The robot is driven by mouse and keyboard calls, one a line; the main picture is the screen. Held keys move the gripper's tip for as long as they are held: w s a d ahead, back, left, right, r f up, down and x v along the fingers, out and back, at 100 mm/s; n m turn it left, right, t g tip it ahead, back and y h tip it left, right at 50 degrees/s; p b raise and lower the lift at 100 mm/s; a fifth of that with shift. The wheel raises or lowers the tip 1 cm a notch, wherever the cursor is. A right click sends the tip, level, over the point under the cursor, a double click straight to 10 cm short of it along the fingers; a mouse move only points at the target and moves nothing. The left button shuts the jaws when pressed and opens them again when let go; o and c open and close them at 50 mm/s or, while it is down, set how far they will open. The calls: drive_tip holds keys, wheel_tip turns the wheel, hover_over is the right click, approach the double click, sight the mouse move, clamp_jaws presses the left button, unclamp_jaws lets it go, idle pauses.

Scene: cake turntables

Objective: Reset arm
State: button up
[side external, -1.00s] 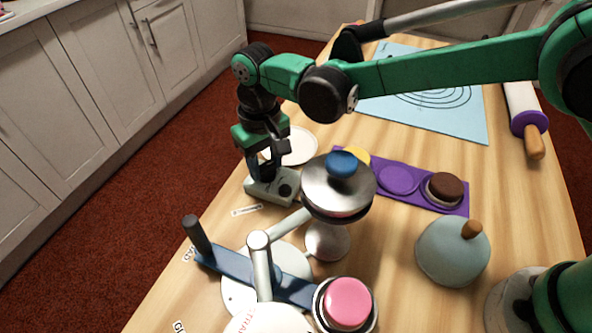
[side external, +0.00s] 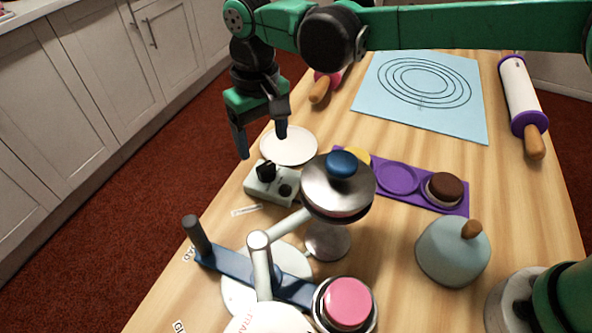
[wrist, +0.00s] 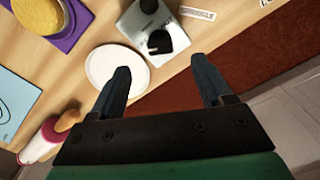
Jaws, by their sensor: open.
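My gripper (side external: 262,146) is open and empty in the side external view. It hangs above the table's left edge, apart from the small grey control box (side external: 270,184) with its black knobs, which sits in front of and below it. In the wrist view my gripper (wrist: 166,85) shows both dark fingers spread, with nothing between them. The control box (wrist: 140,22) lies beyond the fingertips there, and a white plate (wrist: 103,72) lies partly behind the left finger.
A domed metal stand with a blue knob (side external: 342,164) is close on the right. A purple tray (side external: 399,179), a blue-grey dome (side external: 452,251), a blue bar (side external: 228,261) and a pink-topped pot (side external: 347,303) stand around it. A light blue mat (side external: 400,118) and rolling pin (side external: 518,85) lie at the back.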

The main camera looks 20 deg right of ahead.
drive_tip(key=d+r+t, duration=0.1)
drive_tip(key=d+r, duration=0.4)
drive_tip(key=d, duration=0.2)
drive_tip(key=s+d+m+t, duration=0.1)
drive_tip(key=s+d+t, duration=0.2)
drive_tip(key=s+d, duration=0.2)
drive_tip(key=s+d+m+t, duration=0.2)
drive_tip(key=s+d, duration=0.4)
drive_tip(key=d, duration=0.5)
drive_tip(key=shift+d+t, duration=0.35)
drive_tip(key=shift+t, duration=0.15)
drive_tip(key=shift+f, duration=0.1)
